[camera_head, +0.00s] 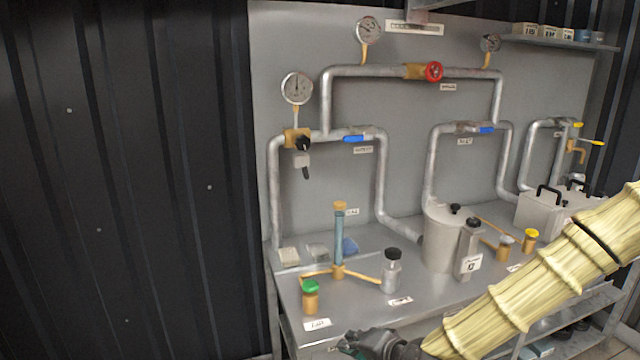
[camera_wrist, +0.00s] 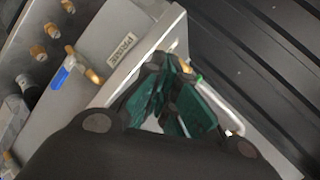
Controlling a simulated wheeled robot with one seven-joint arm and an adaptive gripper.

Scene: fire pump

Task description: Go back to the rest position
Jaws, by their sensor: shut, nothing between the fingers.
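My gripper (camera_wrist: 168,98) shows in the wrist view with its dark green finger pads close together and nothing between them. In the head view my gripper (camera_head: 365,345) is at the bottom edge, in front of the bench, partly cut off by the frame. My arm in its yellowish cover comes in from the right. The fingers appear apart from the bench objects.
The metal bench (camera_head: 370,300) carries a green-capped jar (camera_head: 311,298), a black-capped bottle (camera_head: 391,270), a blue tube on a stand (camera_head: 339,235) and a grey tank (camera_head: 441,238). Pipes with gauges and a red valve (camera_head: 433,72) are behind. A dark corrugated wall (camera_head: 130,180) stands left.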

